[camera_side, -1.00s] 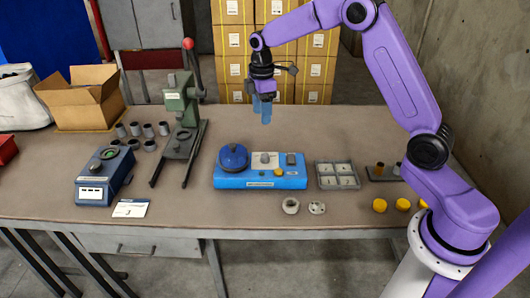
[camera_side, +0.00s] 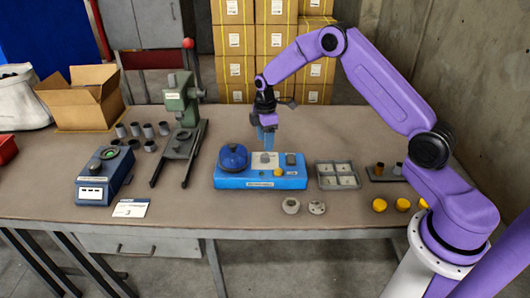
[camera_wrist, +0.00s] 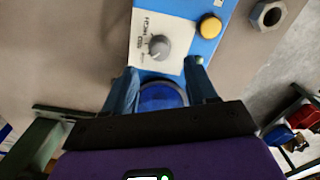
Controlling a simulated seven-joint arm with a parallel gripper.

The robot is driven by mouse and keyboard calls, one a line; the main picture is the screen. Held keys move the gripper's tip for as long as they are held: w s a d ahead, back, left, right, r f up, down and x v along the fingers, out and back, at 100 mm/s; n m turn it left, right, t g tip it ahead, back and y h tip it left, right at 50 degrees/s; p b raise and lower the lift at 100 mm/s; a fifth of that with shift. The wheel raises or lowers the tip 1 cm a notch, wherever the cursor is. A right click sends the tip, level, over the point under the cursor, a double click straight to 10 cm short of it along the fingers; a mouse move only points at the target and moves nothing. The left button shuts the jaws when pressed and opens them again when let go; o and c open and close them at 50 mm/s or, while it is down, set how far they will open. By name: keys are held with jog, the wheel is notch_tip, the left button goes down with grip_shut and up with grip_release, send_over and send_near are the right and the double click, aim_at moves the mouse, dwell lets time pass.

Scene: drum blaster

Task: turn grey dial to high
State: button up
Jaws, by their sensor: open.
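The blue machine (camera_side: 232,182) stands on the table, with a blue domed drum (camera_side: 233,158) at its left end. The grey dial (camera_wrist: 159,47) sits on a white plate with printed words, HIGH among them, in the wrist view. In the side view the dial area (camera_side: 265,158) is small and its setting is hard to read. My gripper (camera_side: 267,146) points down just above the dial plate. In the wrist view my gripper (camera_wrist: 160,82) is open and empty, its fingers apart, with the dial beyond the tips. I cannot tell exactly where the pointer aims.
A yellow button (camera_wrist: 210,27) sits beside the dial. A green press (camera_side: 182,120) stands to the left, and a grey compartment tray (camera_side: 337,187) to the right. Two metal rings (camera_side: 291,205) lie in front. The table behind the machine is clear.

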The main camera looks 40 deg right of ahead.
aim_at(265, 155)
notch_tip(265, 155, down, 6)
dwell(0.4)
jog(key=c, duration=1.1)
